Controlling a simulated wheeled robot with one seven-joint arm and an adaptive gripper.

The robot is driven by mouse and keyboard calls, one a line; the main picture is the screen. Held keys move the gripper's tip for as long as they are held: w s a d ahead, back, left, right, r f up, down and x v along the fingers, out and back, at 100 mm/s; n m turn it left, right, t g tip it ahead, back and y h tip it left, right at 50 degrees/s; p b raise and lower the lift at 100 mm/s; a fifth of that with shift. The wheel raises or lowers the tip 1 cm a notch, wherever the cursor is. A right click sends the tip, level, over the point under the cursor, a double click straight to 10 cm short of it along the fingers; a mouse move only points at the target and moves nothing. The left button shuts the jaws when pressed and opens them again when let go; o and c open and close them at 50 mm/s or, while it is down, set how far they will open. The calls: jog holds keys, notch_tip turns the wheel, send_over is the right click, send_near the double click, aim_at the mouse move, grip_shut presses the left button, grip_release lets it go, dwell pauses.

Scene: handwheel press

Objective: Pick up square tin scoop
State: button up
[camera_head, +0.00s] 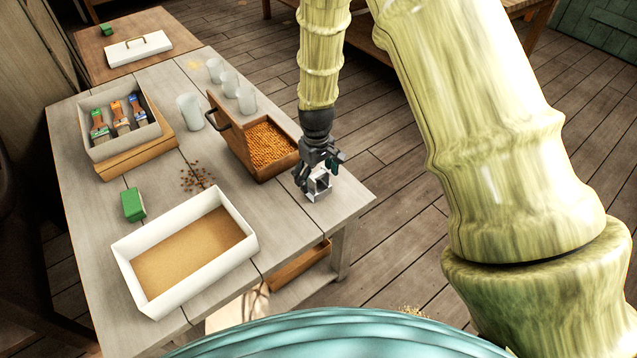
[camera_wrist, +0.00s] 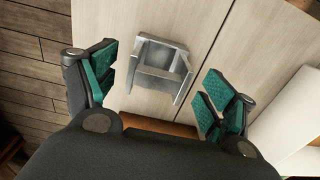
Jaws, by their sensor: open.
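The square tin scoop (camera_head: 319,185) is a small grey metal piece on the table near its right corner. In the wrist view the scoop (camera_wrist: 158,68) shows as an open square box with thin walls, lying on the pale boards. My gripper (camera_head: 318,172) is above the scoop and partly covers it in the head view. In the wrist view my gripper (camera_wrist: 158,92) is open, with green-padded fingers on the left and right and the scoop between and beyond them. I see gaps between the scoop and both fingers in that view. The exact height is unclear.
A wooden box of brown pellets (camera_head: 270,146) with a raised lid stands just left of my gripper. A white tray of sand-coloured material (camera_head: 128,270) sits at the front. Cups (camera_head: 190,110), a brush tray (camera_head: 88,145) and a green block (camera_head: 133,204) stand farther left.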

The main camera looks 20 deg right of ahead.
aim_at(318, 184)
jog(key=f, duration=0.4)
jog(key=shift+s+d, duration=0.1)
jog(key=shift+d, duration=0.15)
jog(key=c, duration=1.1)
